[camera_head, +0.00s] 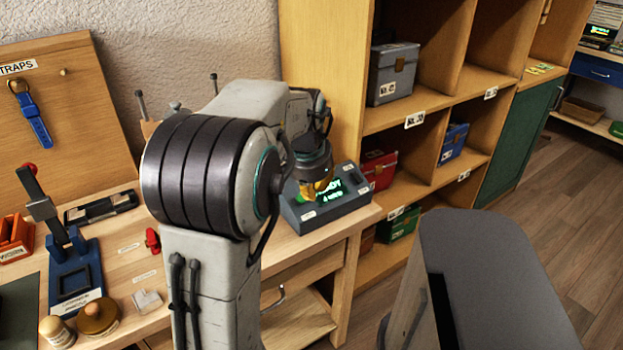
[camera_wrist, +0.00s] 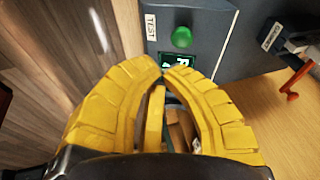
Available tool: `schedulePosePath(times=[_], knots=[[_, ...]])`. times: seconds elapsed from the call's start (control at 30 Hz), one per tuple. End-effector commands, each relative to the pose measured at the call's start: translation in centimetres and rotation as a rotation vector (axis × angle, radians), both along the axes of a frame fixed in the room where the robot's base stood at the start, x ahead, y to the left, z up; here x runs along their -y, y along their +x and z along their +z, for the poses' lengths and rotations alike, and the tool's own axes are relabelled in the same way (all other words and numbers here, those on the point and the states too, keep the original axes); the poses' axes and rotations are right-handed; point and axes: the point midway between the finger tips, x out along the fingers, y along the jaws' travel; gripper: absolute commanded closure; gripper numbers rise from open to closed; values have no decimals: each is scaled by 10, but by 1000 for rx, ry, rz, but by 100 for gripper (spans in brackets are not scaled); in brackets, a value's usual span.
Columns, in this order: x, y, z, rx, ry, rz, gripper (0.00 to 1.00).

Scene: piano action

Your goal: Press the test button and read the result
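The tester is a blue-grey box (camera_head: 335,212) on the right end of the wooden bench. Its dark screen (camera_head: 347,187) shows green text, partly hidden by my gripper; the visible part ends in "DY", with a smaller line below. In the wrist view the round green button (camera_wrist: 182,38) sits on the box face beside a white "TEST" label (camera_wrist: 152,26). The screen (camera_wrist: 181,61) lies just below the button, mostly covered by my fingers. My yellow gripper (camera_wrist: 163,71) has its fingertips together, empty, over the screen near the button. It also shows in the head view (camera_head: 318,188).
A blue press stand (camera_head: 75,270), red clip (camera_head: 152,241) and small jars (camera_head: 57,331) are on the bench at left. A strap board (camera_head: 45,110) stands behind. Shelves with a grey case (camera_head: 393,74) and coloured boxes stand right of the tester. Open floor lies further right.

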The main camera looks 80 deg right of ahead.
Motion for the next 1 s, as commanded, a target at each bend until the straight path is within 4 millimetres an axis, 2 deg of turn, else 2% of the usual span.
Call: schedulePosePath(times=[0.1,0.3,0.87,1.0], knots=[[5,6,-15,4,2,4,100],[11,13,-28,10,-1,5,100],[14,16,-34,13,-2,5,100],[16,19,-47,14,-1,7,100]])
